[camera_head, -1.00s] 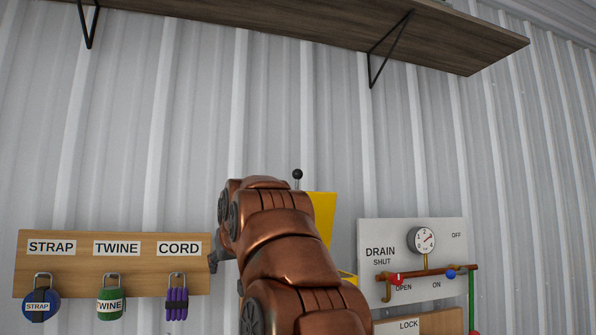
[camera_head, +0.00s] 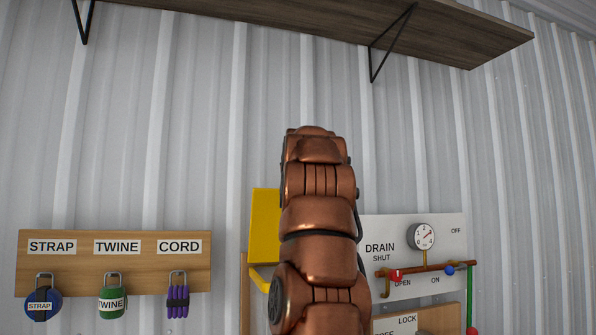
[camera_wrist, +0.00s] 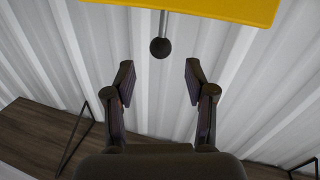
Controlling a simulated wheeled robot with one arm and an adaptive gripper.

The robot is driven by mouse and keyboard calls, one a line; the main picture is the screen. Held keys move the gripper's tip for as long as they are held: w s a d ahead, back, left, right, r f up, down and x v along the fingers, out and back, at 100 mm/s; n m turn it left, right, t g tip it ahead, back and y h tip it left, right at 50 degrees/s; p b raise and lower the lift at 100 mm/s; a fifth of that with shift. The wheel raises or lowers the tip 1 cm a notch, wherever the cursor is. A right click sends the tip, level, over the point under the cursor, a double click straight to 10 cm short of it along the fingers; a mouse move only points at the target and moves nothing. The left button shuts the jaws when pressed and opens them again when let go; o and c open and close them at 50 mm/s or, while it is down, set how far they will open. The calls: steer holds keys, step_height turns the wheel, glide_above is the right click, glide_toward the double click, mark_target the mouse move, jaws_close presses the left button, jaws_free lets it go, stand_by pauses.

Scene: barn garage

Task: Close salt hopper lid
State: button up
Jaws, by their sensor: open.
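The salt hopper's yellow lid (camera_head: 265,225) stands raised against the wall in the head view, partly hidden behind my copper arm. Part of the yellow hopper body (camera_head: 258,279) shows below it. In the wrist view the lid (camera_wrist: 230,8) fills the top edge, and a rod with a black ball knob (camera_wrist: 160,47) sticks out from it. My gripper (camera_wrist: 158,78) is open and empty, its two fingers apart. The knob appears centred between the fingers sideways and just beyond their tips, not between them. In the head view my gripper and the knob are hidden.
A wooden shelf (camera_head: 330,22) on black brackets juts out above. To the right is a drain panel (camera_head: 380,228) with a gauge and valve handles. To the left a board (camera_head: 70,264) holds strap, twine and cord on hooks.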

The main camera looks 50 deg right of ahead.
steer(key=shift+p+x, duration=1.8)
steer(key=shift+x, duration=1.7)
steer(key=shift+c, duration=0.4)
jaws_close()
